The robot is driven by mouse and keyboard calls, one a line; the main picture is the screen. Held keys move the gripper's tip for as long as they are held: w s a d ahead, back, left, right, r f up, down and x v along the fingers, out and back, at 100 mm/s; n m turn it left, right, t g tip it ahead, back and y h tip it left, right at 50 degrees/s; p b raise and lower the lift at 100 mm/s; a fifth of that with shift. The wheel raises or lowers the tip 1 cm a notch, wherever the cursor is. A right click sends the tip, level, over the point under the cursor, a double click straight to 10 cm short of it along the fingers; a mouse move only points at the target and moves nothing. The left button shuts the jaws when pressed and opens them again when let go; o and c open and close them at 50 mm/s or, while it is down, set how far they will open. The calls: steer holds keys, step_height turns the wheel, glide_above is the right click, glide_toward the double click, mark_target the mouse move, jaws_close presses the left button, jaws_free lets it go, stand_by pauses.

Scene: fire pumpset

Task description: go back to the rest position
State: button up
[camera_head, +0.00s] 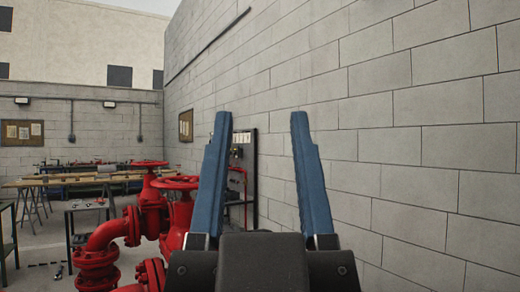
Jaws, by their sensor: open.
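My gripper (257,130) shows at the lower middle of the head view, with two long blue fingers pointing up and a dark body below. The fingers are wide apart and nothing is between them. No object touches the fingers.
Red pipework with valve handwheels (177,183) stands just left of my gripper, partly hidden by it. A block wall (420,150) runs along the right. Workbenches (75,178) stand at the back left. A dark panel stand (250,170) is behind the fingers.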

step_height(320, 180, up, 9)
steer(key=p, duration=0.9)
steer(key=shift+w+a+f, duration=0.1)
stand_by(0.7)
